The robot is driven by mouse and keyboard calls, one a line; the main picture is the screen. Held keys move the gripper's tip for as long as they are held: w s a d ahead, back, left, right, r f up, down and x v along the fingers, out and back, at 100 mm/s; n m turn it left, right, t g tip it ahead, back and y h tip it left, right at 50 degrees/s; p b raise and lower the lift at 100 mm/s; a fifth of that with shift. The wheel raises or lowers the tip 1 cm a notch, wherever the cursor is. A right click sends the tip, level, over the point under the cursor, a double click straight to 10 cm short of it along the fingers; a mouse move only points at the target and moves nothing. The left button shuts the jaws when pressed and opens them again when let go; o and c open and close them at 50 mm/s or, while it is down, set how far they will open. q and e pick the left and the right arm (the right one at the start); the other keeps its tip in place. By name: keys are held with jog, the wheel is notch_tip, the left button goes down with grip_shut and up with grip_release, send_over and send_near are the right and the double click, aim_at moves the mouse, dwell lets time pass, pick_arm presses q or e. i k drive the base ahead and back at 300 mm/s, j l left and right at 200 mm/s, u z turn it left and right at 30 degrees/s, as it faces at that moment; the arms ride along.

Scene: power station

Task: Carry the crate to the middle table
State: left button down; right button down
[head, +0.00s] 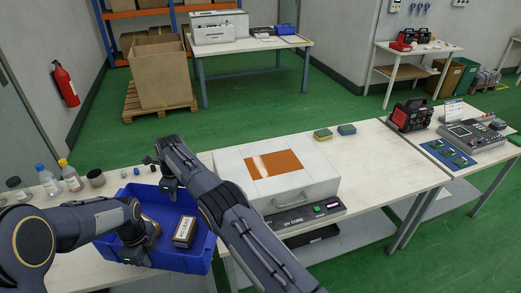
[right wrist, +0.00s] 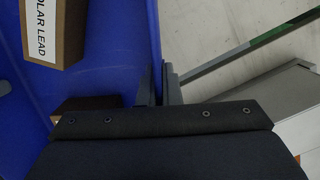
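The blue crate (head: 190,258) sits on the left end of the near white table (head: 345,160). Inside it are a brown box with a white label (head: 184,231), reading "...OLAR LEAD" in the right wrist view (right wrist: 68,30), and another brown item (head: 151,230) partly hidden by my left gripper. My right gripper (head: 169,188) is at the crate's far rim; the right wrist view shows its fingers (right wrist: 161,85) closed in on both sides of the blue wall. My left gripper (head: 133,258) is at the crate's near rim; its fingertips are too hidden to tell whether they grip.
A white UV cure machine (head: 310,180) stands right of the crate. Bottles (head: 70,176) and small jars stand at the left. Beyond a clear green floor are a back table with a white device (head: 219,28), a large carton (head: 160,75) on a pallet, and a right table (head: 420,49).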

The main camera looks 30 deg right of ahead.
aim_at(377, 164)
jog(key=k+l+z, duration=0.65)
jog(key=l, duration=0.3)
jog(key=i+l+z, duration=0.15)
jog(key=l, duration=0.35)
jog(key=i+l+z, duration=0.1)
jog(key=i+l, duration=0.3)
jog(key=i+l+z, duration=0.15)
jog(key=i+l, duration=0.15)
jog(key=l, duration=0.2)
jog(key=i+l+u, duration=0.25)
jog(key=i+l, duration=0.5)
jog(key=i, duration=0.1)
